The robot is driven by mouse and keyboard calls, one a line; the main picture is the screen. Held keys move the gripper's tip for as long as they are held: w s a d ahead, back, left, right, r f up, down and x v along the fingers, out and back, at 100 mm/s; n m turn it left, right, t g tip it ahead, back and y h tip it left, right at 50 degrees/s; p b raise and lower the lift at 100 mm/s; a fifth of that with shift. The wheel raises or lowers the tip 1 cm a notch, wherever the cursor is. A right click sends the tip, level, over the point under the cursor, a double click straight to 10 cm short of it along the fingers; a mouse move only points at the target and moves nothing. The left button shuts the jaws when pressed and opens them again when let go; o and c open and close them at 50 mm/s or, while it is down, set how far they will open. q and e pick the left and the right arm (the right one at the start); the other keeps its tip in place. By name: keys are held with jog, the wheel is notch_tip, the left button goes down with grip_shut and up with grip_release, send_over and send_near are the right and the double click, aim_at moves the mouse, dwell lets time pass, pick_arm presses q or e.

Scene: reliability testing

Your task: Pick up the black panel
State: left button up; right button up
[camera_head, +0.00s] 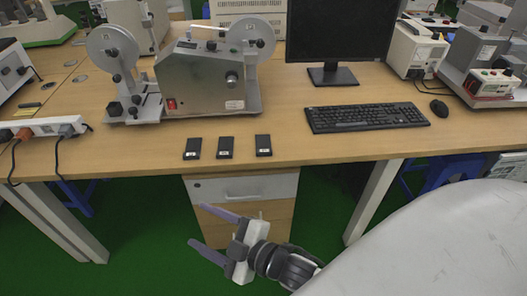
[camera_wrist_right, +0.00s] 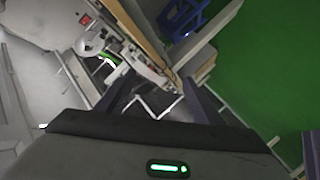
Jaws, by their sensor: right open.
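Three small black panels with white labels lie flat in a row near the front edge of the wooden desk: a left one (camera_head: 193,148), a middle one (camera_head: 225,147) and a right one (camera_head: 263,145). They are apart from each other. My right gripper (camera_head: 197,225) is open and empty, below and in front of the desk edge, with its fingers pointing left. It touches none of the panels. Its fingers also show in the right wrist view, where I cannot make out the panels. My left gripper is not in view.
A grey reel machine (camera_head: 205,78) stands behind the panels. A keyboard (camera_head: 367,117), mouse (camera_head: 439,108) and monitor (camera_head: 335,35) are to the right. A power strip (camera_head: 45,127) lies at the left. A drawer cabinet (camera_head: 243,187) stands under the desk. The desk around the panels is clear.

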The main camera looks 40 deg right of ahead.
jog(key=w+a+r+n+t+y, duration=0.1)
jog(key=w+a+r+n+y, duration=0.3)
jog(key=r+n, duration=0.3)
jog(key=s+a+r+n+g+y+b, duration=0.25)
jog(key=a+r+n+g+y, duration=0.4)
jog(key=n, duration=0.95)
jog(key=n+g+h+b, duration=0.7)
jog(key=n+h, duration=1.2)
jog(key=n, duration=1.1)
send_near(265, 153)
jog(key=shift+t, duration=0.85)
jog(key=shift+s+f+b+x, duration=0.1)
jog(key=shift+s+b+x, duration=0.15)
jog(key=shift+x, duration=1.05)
jog(key=shift+s+f+b+x, duration=0.1)
jog(key=shift+s+b+x, duration=0.2)
jog(key=shift+x, duration=0.95)
jog(key=shift+s+f+b+x, duration=0.1)
jog(key=shift+b+x, duration=0.25)
jog(key=shift+x, duration=0.95)
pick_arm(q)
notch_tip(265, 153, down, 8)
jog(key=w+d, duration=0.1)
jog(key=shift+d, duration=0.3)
